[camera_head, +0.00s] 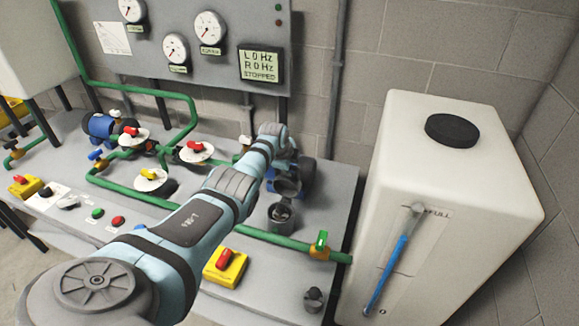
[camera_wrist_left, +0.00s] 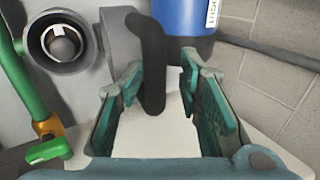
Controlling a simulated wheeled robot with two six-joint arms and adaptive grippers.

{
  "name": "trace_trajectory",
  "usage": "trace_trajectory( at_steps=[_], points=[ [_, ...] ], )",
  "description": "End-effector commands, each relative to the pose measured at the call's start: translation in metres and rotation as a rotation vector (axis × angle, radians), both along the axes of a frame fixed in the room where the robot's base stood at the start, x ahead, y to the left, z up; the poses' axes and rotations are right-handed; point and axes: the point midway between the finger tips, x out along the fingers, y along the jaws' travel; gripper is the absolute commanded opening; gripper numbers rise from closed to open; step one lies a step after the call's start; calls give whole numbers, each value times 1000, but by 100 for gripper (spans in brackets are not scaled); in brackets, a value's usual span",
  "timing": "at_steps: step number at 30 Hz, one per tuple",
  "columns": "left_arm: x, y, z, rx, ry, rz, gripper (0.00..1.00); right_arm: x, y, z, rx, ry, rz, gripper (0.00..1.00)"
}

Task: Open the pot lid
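The pot (camera_head: 281,215) on the pump shows its open mouth in the head view. Its round rim also shows at the upper left of the wrist view (camera_wrist_left: 34,42), with something pale inside. A dark round part that looks like the pot lid (camera_head: 288,186) stands tilted up behind the mouth, beside the blue motor. A curved black bar (camera_wrist_left: 150,60), apparently the lid's handle, lies between the fingers of my left gripper (camera_wrist_left: 160,78). The fingers stand apart with gaps beside the bar. The head view hides the fingertips behind my arm. My right gripper is not visible.
A white tank (camera_head: 450,190) with a black cap stands right of the bench. A green pipe with a green-handled valve (camera_head: 321,241) runs in front of the pot. A dark knobbed part (camera_head: 314,299) sits near the front edge. The gauge panel (camera_head: 205,75) is behind.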

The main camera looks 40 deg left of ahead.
Motion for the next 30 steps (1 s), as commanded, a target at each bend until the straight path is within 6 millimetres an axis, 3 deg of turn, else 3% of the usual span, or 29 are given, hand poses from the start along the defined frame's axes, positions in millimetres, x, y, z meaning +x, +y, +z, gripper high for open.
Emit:
trace_trajectory(
  at_steps=[14,17,25,30],
  points=[
    [-4,-1,9,2,0,-1,35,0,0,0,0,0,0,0],
    [-11,-4,19,5,1,-4,35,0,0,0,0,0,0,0],
    [-45,-16,79,4,-1,-2,35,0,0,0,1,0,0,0],
    [-57,-21,100,2,3,-2,35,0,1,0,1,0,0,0]
  ],
)
